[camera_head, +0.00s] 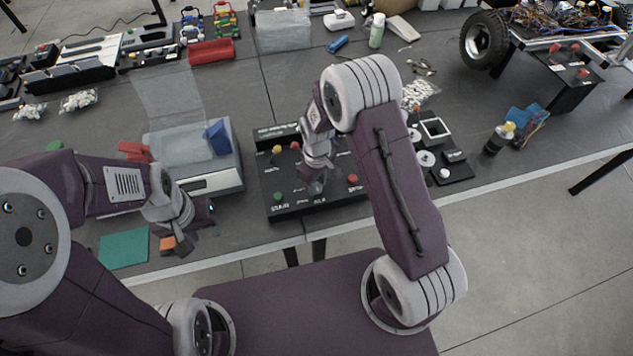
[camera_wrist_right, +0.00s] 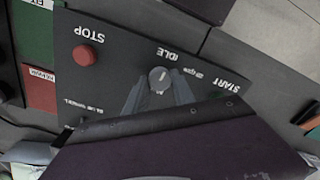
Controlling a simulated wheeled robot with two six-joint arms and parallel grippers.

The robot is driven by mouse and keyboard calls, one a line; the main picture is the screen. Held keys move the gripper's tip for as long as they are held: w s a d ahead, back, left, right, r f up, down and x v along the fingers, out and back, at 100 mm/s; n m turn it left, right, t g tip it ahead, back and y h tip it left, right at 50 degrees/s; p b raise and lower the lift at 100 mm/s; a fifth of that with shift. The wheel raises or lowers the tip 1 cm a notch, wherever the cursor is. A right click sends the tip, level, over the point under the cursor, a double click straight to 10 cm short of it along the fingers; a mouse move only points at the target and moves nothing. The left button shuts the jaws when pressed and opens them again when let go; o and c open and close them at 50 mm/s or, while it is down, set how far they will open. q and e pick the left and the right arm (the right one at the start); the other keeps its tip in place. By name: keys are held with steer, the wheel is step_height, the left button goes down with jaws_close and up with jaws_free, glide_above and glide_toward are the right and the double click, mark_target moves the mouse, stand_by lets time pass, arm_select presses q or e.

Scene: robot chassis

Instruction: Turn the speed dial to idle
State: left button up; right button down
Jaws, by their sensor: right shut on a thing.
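The black control panel (camera_head: 289,211) lies on the table in front of me, with white labels, a green button (camera_head: 277,197) by START and a red button (camera_head: 352,180). The speed dial (camera_wrist_right: 159,75) is a round grey knob with a pale line on it, in the right wrist view. The IDLE label (camera_wrist_right: 175,53) is just above it there, upside down. My right gripper (camera_head: 316,187) points down at the panel, its fingers (camera_wrist_right: 160,88) shut on the dial's sides. In the head view it hides the dial. My left gripper (camera_head: 205,212) hangs left of the panel; its jaws are unclear.
A grey box with a clear lid (camera_head: 222,169) and a blue piece (camera_head: 216,137) stands left of the panel. A green mat (camera_head: 124,251) and an orange block (camera_head: 168,243) lie near the front edge.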

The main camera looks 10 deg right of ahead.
steer(key=shift+w+r+n, duration=0.1)
steer(key=shift+r+n, duration=0.05)
steer(key=shift+n, duration=0.45)
steer(key=c, duration=1.3)
jaws_free()
steer(key=shift+o, duration=1.2)
steer(key=shift+d, duration=0.1)
step_height(320, 180, up, 9)
